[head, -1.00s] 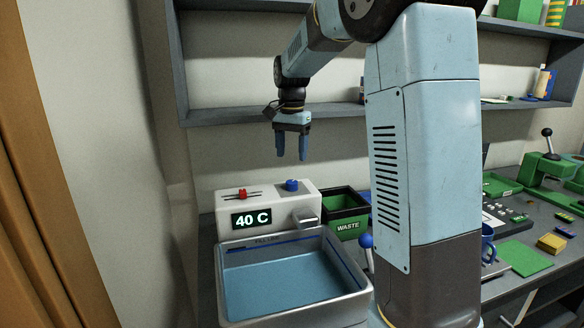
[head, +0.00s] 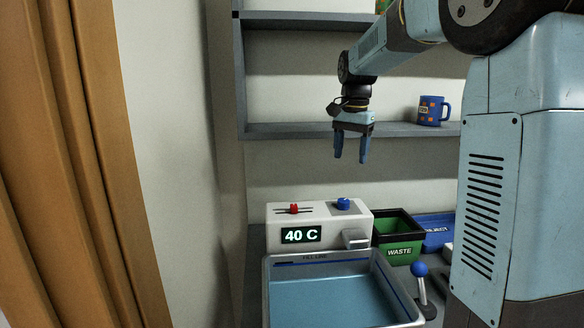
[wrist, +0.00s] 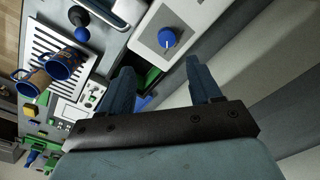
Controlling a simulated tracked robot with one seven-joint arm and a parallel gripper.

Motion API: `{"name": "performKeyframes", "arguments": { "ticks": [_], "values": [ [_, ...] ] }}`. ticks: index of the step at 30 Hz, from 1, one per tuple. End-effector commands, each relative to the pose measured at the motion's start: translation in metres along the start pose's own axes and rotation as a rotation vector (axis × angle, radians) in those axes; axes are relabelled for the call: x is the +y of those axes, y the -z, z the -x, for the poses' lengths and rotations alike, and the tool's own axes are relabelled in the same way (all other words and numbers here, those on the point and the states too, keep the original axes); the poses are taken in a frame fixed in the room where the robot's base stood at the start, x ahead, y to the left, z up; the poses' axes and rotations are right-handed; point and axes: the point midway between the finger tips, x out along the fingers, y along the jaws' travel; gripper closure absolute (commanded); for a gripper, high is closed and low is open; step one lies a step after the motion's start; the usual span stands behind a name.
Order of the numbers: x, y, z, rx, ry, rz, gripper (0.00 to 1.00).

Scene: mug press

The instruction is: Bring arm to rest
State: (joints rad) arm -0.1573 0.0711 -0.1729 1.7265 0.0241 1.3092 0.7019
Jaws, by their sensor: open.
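My gripper (head: 351,147) is open and empty. In the head view it hangs fingers down in the air, above the white control unit and in front of the wall shelf. In the wrist view its two blue fingers (wrist: 163,88) are spread apart with nothing between them. My arm reaches across from the right of the head view.
A white unit (head: 354,223) reading 40 C stands behind a water basin (head: 279,291). To its right are a green waste bin (head: 398,254) and a blue reject bin (head: 439,236). A blue mug (head: 430,110) sits on the shelf (head: 290,131). Two mugs (wrist: 59,66) show in the wrist view.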

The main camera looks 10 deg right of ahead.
Motion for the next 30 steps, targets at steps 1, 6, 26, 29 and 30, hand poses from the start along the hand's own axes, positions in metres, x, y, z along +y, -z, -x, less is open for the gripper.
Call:
{"name": "performKeyframes", "arguments": {
  "ticks": [1, 6, 26, 29, 30],
  "values": [
    [0.010, -0.009, 0.005, 0.010, 0.015, 0.022, 0.37],
    [0.039, -0.038, 0.013, 0.050, 0.062, 0.117, 0.37],
    [0.143, -0.158, 0.000, 0.271, 0.164, 0.489, 0.37],
    [0.157, -0.175, -0.009, 0.312, 0.167, 0.546, 0.37],
    [0.162, -0.182, -0.013, 0.328, 0.167, 0.567, 0.37]
  ]
}}
